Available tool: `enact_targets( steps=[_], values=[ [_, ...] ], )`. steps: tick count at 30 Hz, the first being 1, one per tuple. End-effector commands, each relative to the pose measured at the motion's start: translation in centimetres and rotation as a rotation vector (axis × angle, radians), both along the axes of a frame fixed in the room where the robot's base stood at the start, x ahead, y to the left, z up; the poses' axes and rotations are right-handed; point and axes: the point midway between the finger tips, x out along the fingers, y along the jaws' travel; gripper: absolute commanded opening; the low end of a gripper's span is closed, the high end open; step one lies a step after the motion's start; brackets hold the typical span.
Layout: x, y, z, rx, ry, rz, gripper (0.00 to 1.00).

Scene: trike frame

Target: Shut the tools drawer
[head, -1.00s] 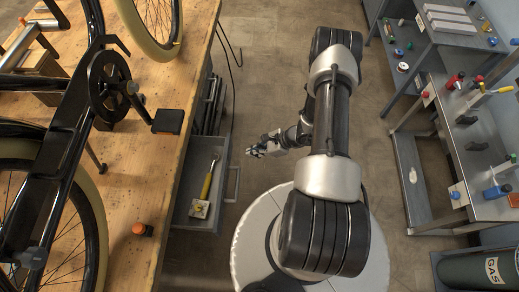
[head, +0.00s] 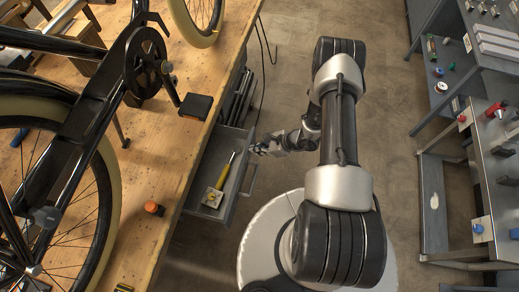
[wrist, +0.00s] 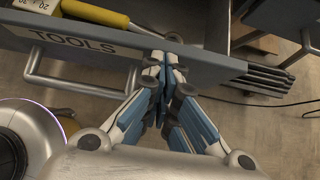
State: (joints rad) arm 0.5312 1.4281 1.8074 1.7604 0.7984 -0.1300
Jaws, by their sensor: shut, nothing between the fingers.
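The tools drawer (head: 208,192) is a grey drawer sticking out from under the wooden workbench, open toward the right. In the wrist view its front panel (wrist: 205,62) carries a "TOOLS" label and a bar handle (wrist: 80,90). A yellow-handled tool (head: 226,172) and a small white and yellow item (head: 212,198) lie inside. My gripper (head: 262,149) is shut and empty. In the wrist view its fingertips (wrist: 168,62) are at the drawer's front panel, right of the handle. I cannot tell whether they touch it.
The wooden bench (head: 180,150) holds a black trike frame (head: 75,150) with wheels. Dark slats (head: 240,95) and a hanging cable (head: 268,40) are beyond the drawer. Grey shelving (head: 490,140) stands at the right.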

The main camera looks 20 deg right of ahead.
Motion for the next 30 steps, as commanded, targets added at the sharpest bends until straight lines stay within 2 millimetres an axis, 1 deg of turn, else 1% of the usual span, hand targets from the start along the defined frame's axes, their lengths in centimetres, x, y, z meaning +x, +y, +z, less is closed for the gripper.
enact_targets(
  steps=[5,9,12,15,19,30],
  values=[
    [2.5,3.6,-0.2,-0.002,-0.003,0.011,0.0],
    [4.9,6.9,-0.3,-0.002,-0.004,0.01,0.0],
    [6.3,8.8,-0.3,-0.002,-0.003,0.008,0.0],
    [7.1,9.9,-0.3,-0.002,-0.001,0.004,0.0],
    [7.6,10.5,-0.1,-0.001,0.001,0.001,0.0],
    [7.6,10.4,0.0,0.0,-0.001,0.001,0.0]
  ],
)
